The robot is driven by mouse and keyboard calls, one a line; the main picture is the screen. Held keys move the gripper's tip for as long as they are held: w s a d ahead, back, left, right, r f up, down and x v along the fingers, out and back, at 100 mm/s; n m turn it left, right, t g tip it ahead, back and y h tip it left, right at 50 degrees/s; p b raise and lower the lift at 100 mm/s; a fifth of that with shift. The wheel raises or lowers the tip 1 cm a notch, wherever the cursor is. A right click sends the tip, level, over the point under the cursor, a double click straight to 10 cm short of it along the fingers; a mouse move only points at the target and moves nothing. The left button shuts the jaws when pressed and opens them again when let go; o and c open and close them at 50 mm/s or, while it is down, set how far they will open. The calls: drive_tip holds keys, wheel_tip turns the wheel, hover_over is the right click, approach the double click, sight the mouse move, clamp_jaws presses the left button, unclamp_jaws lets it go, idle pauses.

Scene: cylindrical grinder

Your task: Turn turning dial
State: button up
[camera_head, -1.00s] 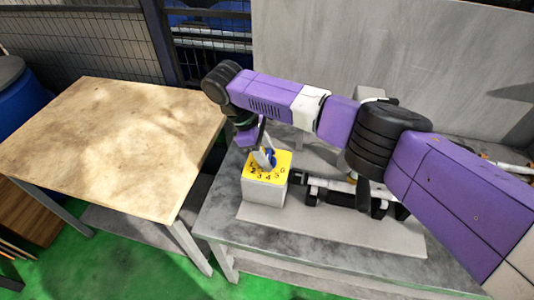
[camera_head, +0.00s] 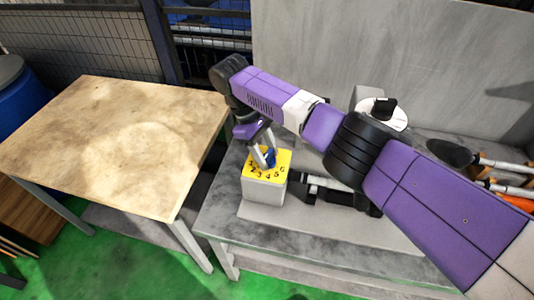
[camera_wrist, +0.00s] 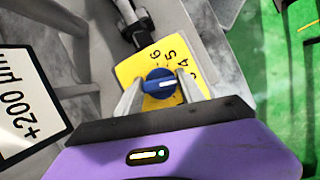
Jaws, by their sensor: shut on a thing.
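The turning dial (camera_wrist: 160,83) is a round blue knob with a white pointer line. It sits on a yellow plate (camera_wrist: 139,66) with black numbers, on top of a pale box (camera_head: 263,194). In the head view the dial (camera_head: 270,157) is partly hidden by my fingers. My gripper (camera_wrist: 160,88) comes down on the dial from above, with one finger on each side, and is shut on it. In the wrist view the pointer line points right, a little upward. My gripper also shows in the head view (camera_head: 264,160).
The box stands at the front left of a grey table (camera_head: 310,247), beside a dark and metal machine part (camera_head: 328,190). A wooden table (camera_head: 120,140) stands to the left. A white sign reading "+200 µm" (camera_wrist: 28,105) shows at left in the wrist view.

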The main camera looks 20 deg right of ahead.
drive_tip(key=o, duration=1.3)
drive_tip(key=shift+w+r, duration=0.1)
drive_tip(key=shift+r, duration=0.05)
drive_tip(key=v, duration=0.7)
drive_tip(key=shift+a+r, duration=0.1)
drive_tip(key=shift+r, duration=0.15)
